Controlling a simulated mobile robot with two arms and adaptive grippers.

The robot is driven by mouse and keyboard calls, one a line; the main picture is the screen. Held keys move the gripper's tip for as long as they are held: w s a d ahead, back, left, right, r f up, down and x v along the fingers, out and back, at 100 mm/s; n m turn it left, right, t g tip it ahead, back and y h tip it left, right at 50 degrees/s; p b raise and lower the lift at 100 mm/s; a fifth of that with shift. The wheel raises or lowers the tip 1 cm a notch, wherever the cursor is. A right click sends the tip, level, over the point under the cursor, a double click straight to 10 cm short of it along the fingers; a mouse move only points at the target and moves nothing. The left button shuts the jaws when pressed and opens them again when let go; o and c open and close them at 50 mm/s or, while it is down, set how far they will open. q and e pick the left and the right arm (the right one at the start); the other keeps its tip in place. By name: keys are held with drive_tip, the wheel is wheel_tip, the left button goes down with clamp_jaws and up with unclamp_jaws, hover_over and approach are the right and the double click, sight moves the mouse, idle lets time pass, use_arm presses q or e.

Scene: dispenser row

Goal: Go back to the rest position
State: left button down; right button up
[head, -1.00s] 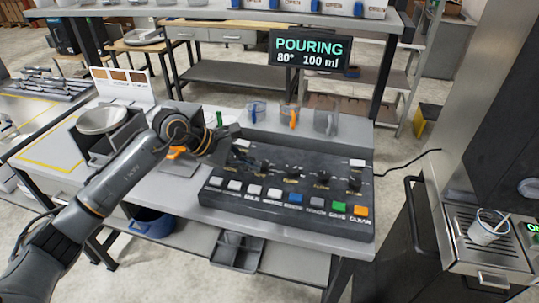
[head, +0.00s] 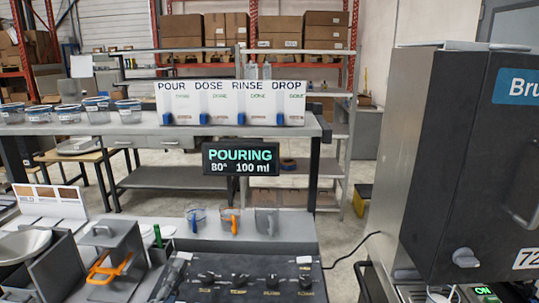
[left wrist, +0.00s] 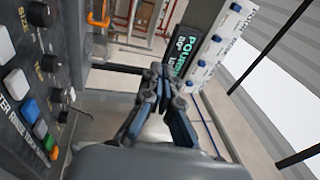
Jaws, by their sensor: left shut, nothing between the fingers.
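My left gripper (left wrist: 160,72) shows in the left wrist view with its two fingers together and nothing between them. It is beside the control panel, clear of its knobs and buttons. The control panel (head: 245,282) is dark with black knobs and shows at the bottom of the head view; it also fills the left side of the left wrist view (left wrist: 28,75). My right gripper is in neither view.
A black display (head: 247,159) reads POURING, 80°, 100 ml. Several small clear jugs (head: 229,221) stand behind the panel. A white board (head: 233,103) reads POUR, DOSE, RINSE, DROP on the back table. A tall dark machine (head: 470,170) blocks the right side.

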use_arm(q)
drive_tip(key=s+a+f+n+g+y, duration=0.2)
drive_tip(key=s+a+f+n+g, duration=0.15)
drive_tip(key=f+n, duration=0.3)
drive_tip(key=s+a+f+n+g+y, duration=0.25)
drive_tip(key=s+f+n+g, duration=0.2)
drive_tip(key=f, duration=0.35)
drive_tip(key=s+d+f+n+g+h, duration=0.1)
drive_tip(key=s+f+n+g, duration=0.2)
drive_tip(key=s, duration=0.4)
drive_tip(key=s+d+f+n+g+h, duration=0.1)
drive_tip(key=s+d+f+g, duration=0.2)
drive_tip(key=s, duration=0.4)
drive_tip(key=s+f+n+g, duration=0.2)
drive_tip(key=s+f+g, duration=0.1)
drive_tip(key=s+f, duration=0.25)
wheel_tip(320, 180, down, 27)
drive_tip(key=s+g, duration=0.1)
drive_tip(key=s, duration=0.2)
drive_tip(key=s+a+f+g, duration=0.1)
drive_tip(key=s+a+f, duration=0.1)
drive_tip(key=s+f, duration=1.2)
drive_tip(key=shift+s+a+f, duration=0.35)
drive_tip(key=shift+s+f, duration=0.05)
drive_tip(key=shift+s, duration=0.5)
